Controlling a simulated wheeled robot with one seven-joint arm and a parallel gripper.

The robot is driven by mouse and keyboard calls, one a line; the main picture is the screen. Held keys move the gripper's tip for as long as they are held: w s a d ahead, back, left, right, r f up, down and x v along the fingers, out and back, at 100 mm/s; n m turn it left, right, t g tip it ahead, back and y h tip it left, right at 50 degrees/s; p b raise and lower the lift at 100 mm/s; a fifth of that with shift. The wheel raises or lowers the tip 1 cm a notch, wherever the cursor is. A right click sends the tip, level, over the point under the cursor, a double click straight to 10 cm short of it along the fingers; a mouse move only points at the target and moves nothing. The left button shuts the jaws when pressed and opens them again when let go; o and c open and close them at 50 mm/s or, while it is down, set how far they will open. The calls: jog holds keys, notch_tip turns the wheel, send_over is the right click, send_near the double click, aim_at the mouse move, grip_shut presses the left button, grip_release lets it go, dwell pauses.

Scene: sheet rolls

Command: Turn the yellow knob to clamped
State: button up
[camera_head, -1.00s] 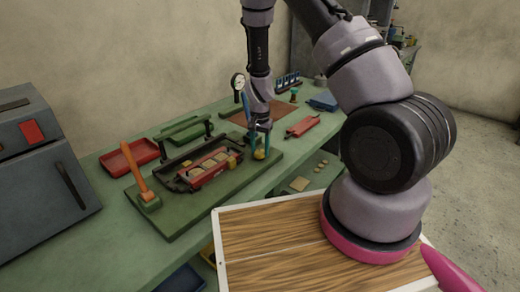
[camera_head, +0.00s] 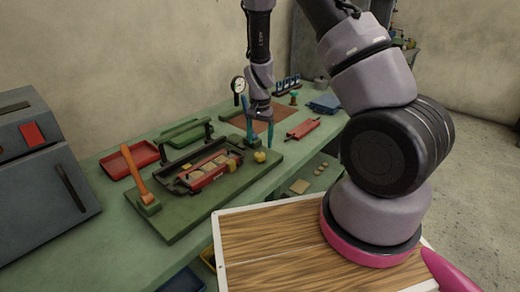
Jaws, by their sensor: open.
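The yellow knob (camera_head: 260,156) sits near the right end of the green base plate (camera_head: 180,212), beside the black fixture (camera_head: 172,182). My gripper (camera_head: 259,139) hangs above and just behind the knob, pointing down. Its blue fingers are apart, with nothing seen between them. The fingertips look clear of the knob, though the exact gap is hard to judge. The fixture holds a red part (camera_head: 208,172) with tan and yellow pieces on it. The knob's markings are too small to read.
An orange-handled lever (camera_head: 134,170) stands at the plate's left. A red tray (camera_head: 130,158), a dial gauge (camera_head: 238,86), a red holder (camera_head: 303,128) and a blue block (camera_head: 324,104) share the green bench. A grey machine (camera_head: 42,170) stands at the left.

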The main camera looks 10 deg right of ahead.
jog(key=shift+r, duration=2.7)
notch_tip(320, 180, up, 12)
jog(key=t+y, duration=0.1)
jog(key=y, duration=0.1)
send_over(260, 154)
jog(key=s, duration=0.2)
jog(key=s+d+r+n+t, duration=0.15)
jog(key=s+r, duration=0.35)
jog(key=r, duration=0.5)
jog(key=s+d+r+n+t, duration=0.1)
jog(key=s+d+r+t, duration=0.1)
jog(key=s+r, duration=0.4)
jog(key=s+d+r+t, duration=0.2)
jog(key=s+r, duration=0.4)
jog(key=s, duration=0.3)
jog(key=shift+s+n+t, duration=0.35)
